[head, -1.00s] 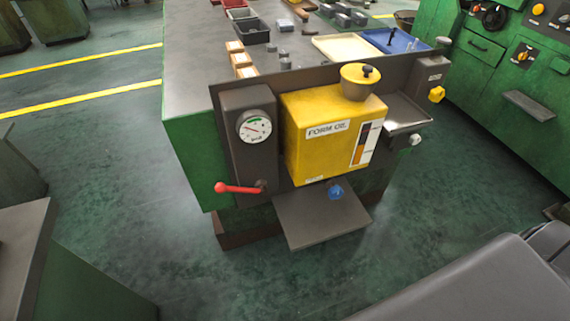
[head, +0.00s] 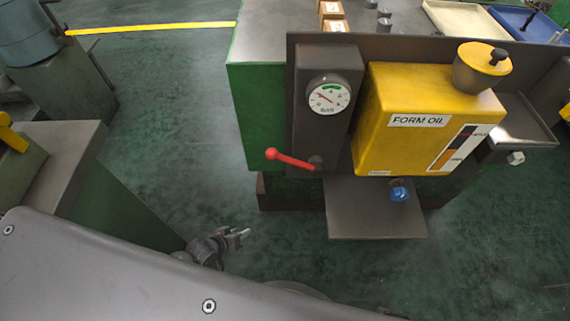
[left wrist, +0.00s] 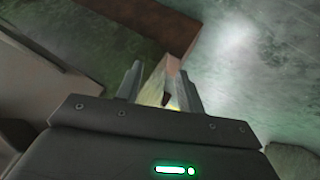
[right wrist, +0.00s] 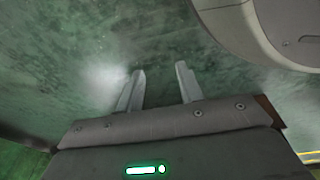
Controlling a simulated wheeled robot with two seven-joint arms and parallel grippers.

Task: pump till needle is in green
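The pump's red lever handle (head: 290,159) sticks out to the left from the bottom of a dark upright panel (head: 324,135). The round white gauge (head: 329,95) is at the top of that panel. Its green band is at the top of the dial; the needle appears to point to the upper left, outside the band. The yellow FORM OIL tank (head: 415,125) is right of the panel. My right gripper (right wrist: 157,68) is open and empty over the floor.
A grey shelf (head: 375,220) with a blue knob (head: 399,194) juts out under the tank. A dark-topped green cabinet (head: 130,200) stands at left. A metal tray (head: 525,128) is right of the tank. Floor left of the bench (head: 190,110) is clear.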

